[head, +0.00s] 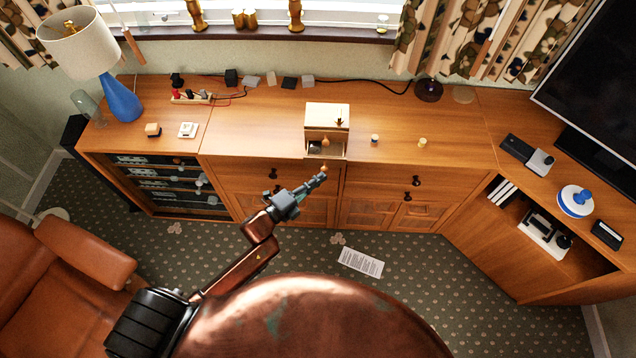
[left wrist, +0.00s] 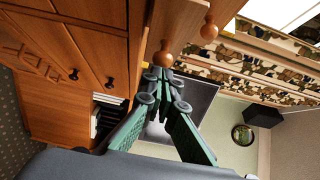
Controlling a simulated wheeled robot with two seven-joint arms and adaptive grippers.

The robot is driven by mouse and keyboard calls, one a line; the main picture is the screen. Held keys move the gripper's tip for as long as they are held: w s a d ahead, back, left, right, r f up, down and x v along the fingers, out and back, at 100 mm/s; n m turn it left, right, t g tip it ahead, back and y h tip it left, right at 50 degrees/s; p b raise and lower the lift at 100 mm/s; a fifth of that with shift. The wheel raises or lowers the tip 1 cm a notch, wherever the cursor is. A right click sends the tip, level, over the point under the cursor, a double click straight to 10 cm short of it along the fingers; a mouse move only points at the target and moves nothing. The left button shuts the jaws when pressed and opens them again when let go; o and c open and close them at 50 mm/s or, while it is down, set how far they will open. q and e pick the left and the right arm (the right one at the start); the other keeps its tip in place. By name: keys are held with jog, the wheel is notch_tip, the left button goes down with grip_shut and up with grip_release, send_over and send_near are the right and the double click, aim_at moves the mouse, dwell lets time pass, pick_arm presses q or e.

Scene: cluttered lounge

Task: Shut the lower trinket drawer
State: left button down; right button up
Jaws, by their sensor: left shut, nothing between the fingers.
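The small wooden trinket chest (head: 327,116) stands on the sideboard near its front edge. Its lower drawer (head: 337,155) is pulled out toward me, and something dark lies inside. My left gripper (head: 322,178) is shut and empty, just in front of the drawer. In the left wrist view the shut fingertips (left wrist: 163,76) are close to the lower drawer's round wooden knob (left wrist: 163,54); I cannot tell whether they touch it. The upper drawer's knob (left wrist: 209,28) shows farther to the right there. My right gripper is not in view.
The long sideboard (head: 260,135) has a blue lamp (head: 121,100) at the left and a television (head: 598,85) at the right. Two small pots stand right of the chest. An orange armchair (head: 60,270) is at lower left. A paper sheet (head: 361,262) lies on the carpet.

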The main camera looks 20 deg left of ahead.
pick_arm(q)
jog(key=w, duration=0.2)
jog(key=w+a, duration=0.1)
jog(key=w, duration=0.1)
jog(key=w+a+b, duration=0.1)
jog(key=w, duration=0.1)
jog(key=shift+w+f, duration=0.1)
jog(key=shift+w, duration=0.15)
jog(key=shift+s, duration=0.1)
jog(key=p, duration=0.2)
send_near(320, 162)
jog(key=s+d, duration=0.2)
jog(key=s, duration=0.1)
jog(key=shift+s+a+f, duration=0.15)
jog(key=shift+s+a, duration=0.3)
jog(key=shift+s, duration=0.05)
